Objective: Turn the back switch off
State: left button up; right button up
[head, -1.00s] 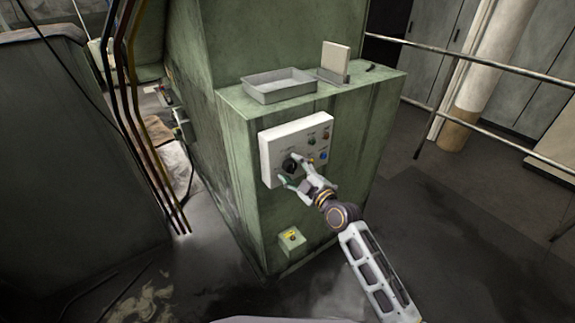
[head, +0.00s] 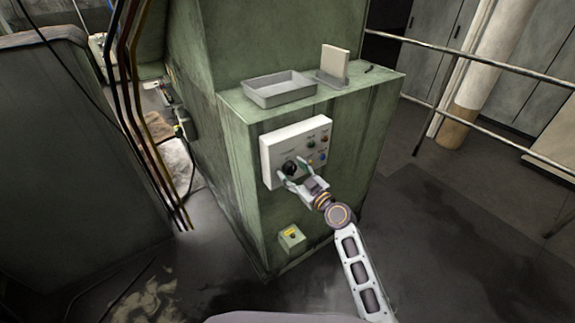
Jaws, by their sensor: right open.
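A white control panel (head: 283,147) is fixed on the front of the green machine cabinet. It carries a black rotary switch (head: 289,168) at its lower left and several small coloured buttons on its right side. My right gripper (head: 294,174) is open at the panel, its two fingers apart on either side of the black switch. I cannot tell whether the fingers touch the switch. My left gripper is not in view.
A grey metal tray (head: 279,94) and an upright pale plate in a holder (head: 334,66) stand on the cabinet top. Cables (head: 142,130) hang at left; a metal railing (head: 480,66) runs at right.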

jog(key=shift+m+p, duration=0.35)
jog(key=shift+m, duration=1.25)
